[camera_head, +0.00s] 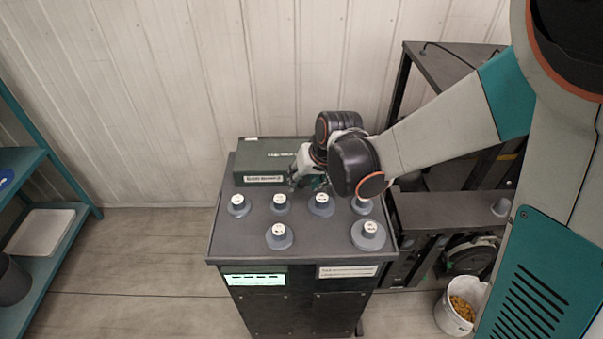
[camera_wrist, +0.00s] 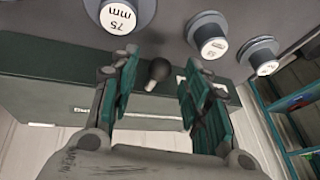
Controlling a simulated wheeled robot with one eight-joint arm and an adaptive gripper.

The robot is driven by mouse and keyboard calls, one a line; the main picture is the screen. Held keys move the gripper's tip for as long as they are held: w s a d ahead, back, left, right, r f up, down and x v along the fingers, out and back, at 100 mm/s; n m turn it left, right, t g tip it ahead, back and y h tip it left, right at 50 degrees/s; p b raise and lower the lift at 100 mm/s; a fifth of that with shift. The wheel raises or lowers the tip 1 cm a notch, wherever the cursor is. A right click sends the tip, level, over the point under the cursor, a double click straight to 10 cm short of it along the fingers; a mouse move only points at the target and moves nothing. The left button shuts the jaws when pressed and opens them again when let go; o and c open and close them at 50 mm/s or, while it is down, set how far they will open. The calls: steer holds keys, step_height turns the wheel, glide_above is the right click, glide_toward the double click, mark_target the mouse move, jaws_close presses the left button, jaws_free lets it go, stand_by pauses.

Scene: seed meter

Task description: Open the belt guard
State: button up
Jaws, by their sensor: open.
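A dark green box-shaped cover (camera_head: 268,157), which looks like the belt guard, lies closed at the back of the grey cabinet top. It has a pale label on its front whose text I cannot read. In the wrist view the cover (camera_wrist: 50,90) fills the middle, with a small dark round knob (camera_wrist: 158,71) at its front. My gripper (camera_head: 308,183) is at the cover's right front. In the wrist view my open gripper (camera_wrist: 157,75) has its teal fingers on either side of the knob, with visible gaps. The cover's right end is hidden behind my wrist.
A teal shelf (camera_head: 40,245) is at left. A white bucket of yellow grain (camera_head: 460,308) stands right. A corrugated wall (camera_head: 180,90) is behind.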

steer(key=shift+w+a+f, duration=0.15)
steer(key=shift+w+f, duration=0.1)
steer(key=shift+f, duration=0.3)
jaws_close()
steer(key=shift+r, duration=0.1)
